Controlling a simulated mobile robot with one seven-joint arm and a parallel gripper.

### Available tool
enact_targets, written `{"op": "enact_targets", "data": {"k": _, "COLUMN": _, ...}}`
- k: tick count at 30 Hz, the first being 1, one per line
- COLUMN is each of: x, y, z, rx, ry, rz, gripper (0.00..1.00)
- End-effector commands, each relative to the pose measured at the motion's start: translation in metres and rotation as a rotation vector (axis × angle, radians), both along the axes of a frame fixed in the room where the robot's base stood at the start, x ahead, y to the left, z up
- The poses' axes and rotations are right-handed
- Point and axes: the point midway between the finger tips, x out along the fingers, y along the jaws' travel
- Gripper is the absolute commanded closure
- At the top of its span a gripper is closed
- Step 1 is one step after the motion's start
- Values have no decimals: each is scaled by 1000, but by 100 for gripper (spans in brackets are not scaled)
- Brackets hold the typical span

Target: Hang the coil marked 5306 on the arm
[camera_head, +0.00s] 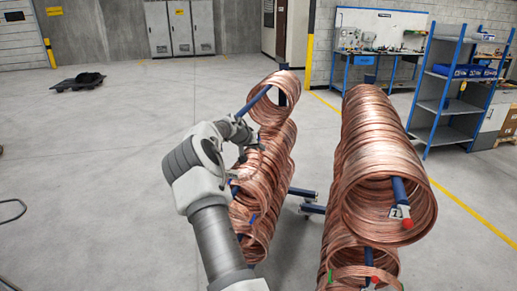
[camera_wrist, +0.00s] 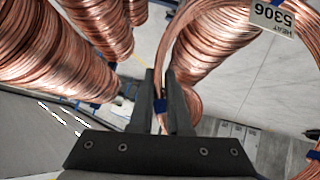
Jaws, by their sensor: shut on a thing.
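The coil with the white tag reading 5306 (camera_wrist: 272,18) shows large in the wrist view as a thin copper ring (camera_wrist: 178,45) with a blue band. My gripper (camera_wrist: 161,88) is shut on its strand beside that band. In the head view my gripper (camera_head: 240,133) is at the upper left side of the left row of coils. A thin copper ring (camera_head: 254,113) there, near a blue rack arm (camera_head: 255,101), may be the held coil. I cannot tell whether the arm passes through the held coil.
Thick copper coils fill the right-hand arm (camera_head: 365,140), with a red-tipped end (camera_head: 408,222) facing me. More coils hang on the left row (camera_head: 262,195) and below. A blue shelf (camera_head: 440,105) and a workbench (camera_head: 375,50) stand behind. The floor at left is mostly clear.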

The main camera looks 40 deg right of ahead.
Motion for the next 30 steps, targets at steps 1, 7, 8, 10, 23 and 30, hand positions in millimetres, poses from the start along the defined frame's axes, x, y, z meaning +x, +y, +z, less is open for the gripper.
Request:
{"op": "enact_targets", "data": {"k": 1, "x": 1, "y": 0, "z": 3, "rx": -3, "ry": -5, "rz": 1, "gripper": 100}}
{"op": "enact_targets", "data": {"k": 7, "x": 1, "y": 0, "z": 2, "rx": -3, "ry": -4, "rz": 0, "gripper": 59}}
{"op": "enact_targets", "data": {"k": 8, "x": 1, "y": 0, "z": 2, "rx": -2, "ry": -3, "rz": 0, "gripper": 54}}
{"op": "enact_targets", "data": {"k": 10, "x": 0, "y": 0, "z": 2, "rx": -2, "ry": -3, "rz": 0, "gripper": 50}}
{"op": "enact_targets", "data": {"k": 23, "x": -2, "y": 10, "z": 9, "rx": 0, "ry": 0, "rz": 1, "gripper": 50}}
{"op": "enact_targets", "data": {"k": 30, "x": -10, "y": 45, "z": 39, "rx": 0, "ry": -4, "rz": 3, "gripper": 50}}
